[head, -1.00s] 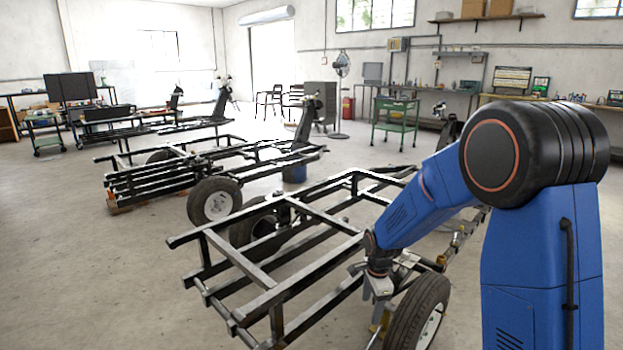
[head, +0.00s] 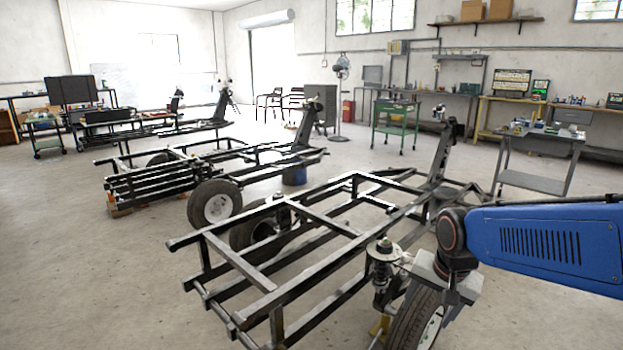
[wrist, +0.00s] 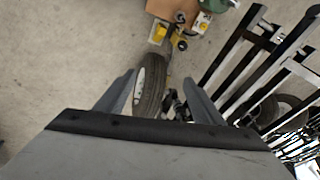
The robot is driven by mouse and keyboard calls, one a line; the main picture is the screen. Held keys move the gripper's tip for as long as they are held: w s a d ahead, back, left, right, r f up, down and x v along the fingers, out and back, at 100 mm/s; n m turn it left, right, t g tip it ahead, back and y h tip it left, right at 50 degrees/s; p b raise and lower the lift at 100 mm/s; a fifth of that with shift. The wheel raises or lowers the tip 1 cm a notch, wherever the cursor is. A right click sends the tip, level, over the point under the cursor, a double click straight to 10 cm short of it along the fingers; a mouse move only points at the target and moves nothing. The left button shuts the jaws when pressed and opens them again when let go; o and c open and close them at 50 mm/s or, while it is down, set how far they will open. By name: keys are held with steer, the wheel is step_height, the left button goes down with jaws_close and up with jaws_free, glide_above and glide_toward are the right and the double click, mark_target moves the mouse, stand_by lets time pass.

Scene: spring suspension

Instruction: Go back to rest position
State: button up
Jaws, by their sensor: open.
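My gripper (head: 455,298) is at the right of the head view, above the wheel (head: 410,325) of the nearest black frame (head: 262,275). In the wrist view my gripper (wrist: 160,76) has its two grey fingers spread apart, with nothing held between them. The wheel (wrist: 150,88) shows beyond the fingers there. A spring suspension (head: 382,268) stands upright at the frame's side by the wheel, left of my gripper and apart from it. My blue arm reaches in from the right edge.
Another trailer frame (head: 250,160) with a wheel (head: 214,204) stands behind. A grey cart (head: 535,183) and a green cart (head: 395,125) stand at the back right. In the wrist view, yellow parts (wrist: 158,33) lie near the wheel. The floor at the left is clear.

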steer(key=s+d+r+n+t, duration=0.1)
steer(key=s+n, duration=0.5)
steer(key=s, duration=1)
step_height(320, 180, up, 2)
steer(key=shift+d+n+t, duration=0.3)
steer(key=shift+d, duration=0.6)
steer(key=shift+c, duration=0.3)
